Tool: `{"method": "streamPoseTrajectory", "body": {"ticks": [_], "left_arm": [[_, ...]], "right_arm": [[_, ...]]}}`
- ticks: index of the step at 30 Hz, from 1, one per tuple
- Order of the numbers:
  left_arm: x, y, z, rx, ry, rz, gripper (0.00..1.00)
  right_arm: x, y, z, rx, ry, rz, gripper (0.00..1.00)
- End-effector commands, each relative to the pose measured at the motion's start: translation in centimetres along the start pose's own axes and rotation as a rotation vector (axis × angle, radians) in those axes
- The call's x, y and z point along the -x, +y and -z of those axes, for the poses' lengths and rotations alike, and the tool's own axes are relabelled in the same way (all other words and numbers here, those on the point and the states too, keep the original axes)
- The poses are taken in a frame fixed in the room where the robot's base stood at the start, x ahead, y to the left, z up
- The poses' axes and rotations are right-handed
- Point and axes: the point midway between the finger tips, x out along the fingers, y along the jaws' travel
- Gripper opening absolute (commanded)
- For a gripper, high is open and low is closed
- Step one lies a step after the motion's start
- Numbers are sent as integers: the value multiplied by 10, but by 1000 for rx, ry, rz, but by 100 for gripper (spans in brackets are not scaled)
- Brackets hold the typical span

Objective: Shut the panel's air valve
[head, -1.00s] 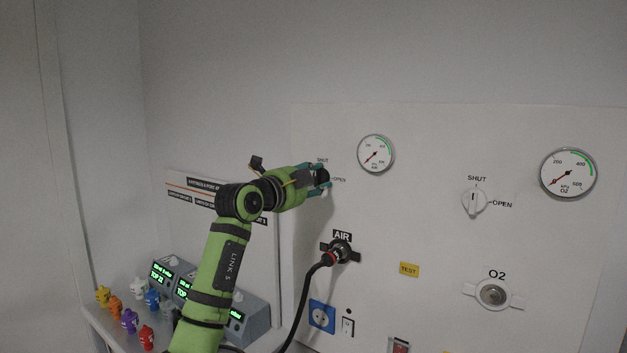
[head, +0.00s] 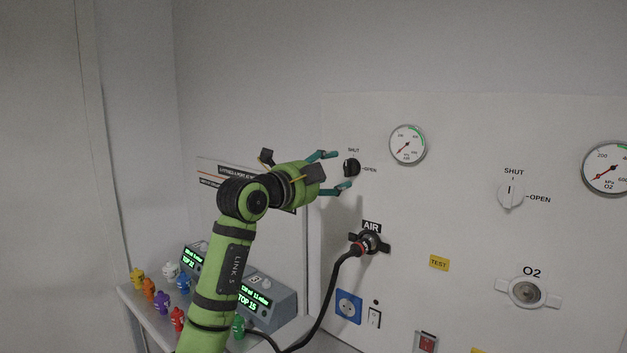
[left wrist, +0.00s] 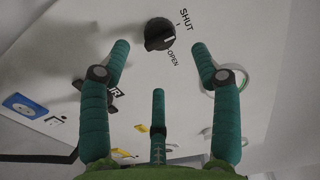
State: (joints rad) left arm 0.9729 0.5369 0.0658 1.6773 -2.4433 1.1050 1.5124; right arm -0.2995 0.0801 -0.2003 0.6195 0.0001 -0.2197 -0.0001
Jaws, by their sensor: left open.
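The panel's air valve is a round black knob (head: 351,167) with SHUT printed above it and OPEN to its right. It also shows in the left wrist view (left wrist: 160,35), where its white mark seems to point between the SHUT tick and the OPEN word. My left gripper (head: 341,170) is open and empty just left of the knob, its teal fingers apart above and below it. In the left wrist view the open fingers (left wrist: 160,62) stand on both sides below the knob, apart from it. My right gripper is out of view.
A black hose plug (head: 366,243) sits in the AIR outlet below the knob. A gauge (head: 407,145) is up and right of it. The white O2 knob (head: 510,194) is farther right. Grey boxes (head: 270,305) and several coloured pieces stand on a shelf at lower left.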

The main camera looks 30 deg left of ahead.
Motion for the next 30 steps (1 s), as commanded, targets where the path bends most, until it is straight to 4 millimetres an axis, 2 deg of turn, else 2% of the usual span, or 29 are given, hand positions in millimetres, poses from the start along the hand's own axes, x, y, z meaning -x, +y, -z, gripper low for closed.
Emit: {"method": "streamPoseTrajectory", "body": {"ticks": [3,10,15,30], "left_arm": [[24,1,0,-2,0,-1,63],[54,1,1,1,1,-2,63],[59,1,1,1,2,-2,63],[59,1,1,1,2,-2,63]], "right_arm": [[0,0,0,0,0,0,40],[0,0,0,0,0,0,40],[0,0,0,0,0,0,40],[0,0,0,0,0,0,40]]}}
